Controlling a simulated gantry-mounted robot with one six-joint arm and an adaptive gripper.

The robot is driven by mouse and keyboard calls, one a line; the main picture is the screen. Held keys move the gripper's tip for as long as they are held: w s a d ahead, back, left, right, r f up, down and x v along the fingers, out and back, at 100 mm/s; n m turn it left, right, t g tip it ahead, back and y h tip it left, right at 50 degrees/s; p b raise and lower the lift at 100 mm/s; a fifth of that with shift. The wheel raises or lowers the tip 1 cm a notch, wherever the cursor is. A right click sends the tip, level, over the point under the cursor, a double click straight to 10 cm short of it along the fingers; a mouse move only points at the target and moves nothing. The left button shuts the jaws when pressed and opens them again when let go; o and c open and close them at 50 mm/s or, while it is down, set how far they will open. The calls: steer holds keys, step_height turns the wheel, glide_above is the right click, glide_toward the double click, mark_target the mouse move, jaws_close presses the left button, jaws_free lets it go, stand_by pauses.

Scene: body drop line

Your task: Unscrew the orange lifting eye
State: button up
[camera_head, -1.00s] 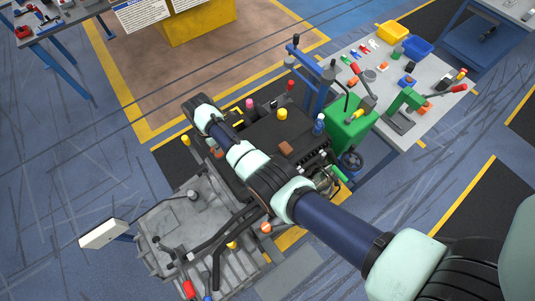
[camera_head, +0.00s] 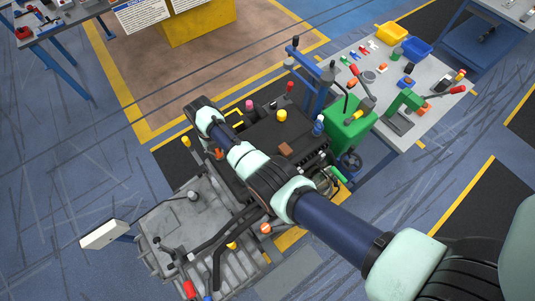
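A small orange piece (camera_head: 218,153) shows beside my arm's wrist, on the left side of the dark engine (camera_head: 290,130). It may be the orange lifting eye, but it is too small to make out its shape. A round orange piece (camera_head: 265,228) sits lower down, near the grey casing. My arm reaches from the lower right across the engine, with its wrist end over the engine's upper left. My gripper is hidden behind the arm, so I cannot see its fingers or what they touch.
The grey ribbed casing (camera_head: 170,222) with dark hoses lies at the lower left. A blue post (camera_head: 318,88) and green box (camera_head: 352,125) stand right of the engine. A workbench (camera_head: 432,118) with tools and bins is at the upper right. Open floor lies at the left.

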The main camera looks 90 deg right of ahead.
step_height(320, 180, up, 12)
steer(key=shift+r, duration=0.1)
stand_by(0.4)
steer(key=shift+c, duration=0.3)
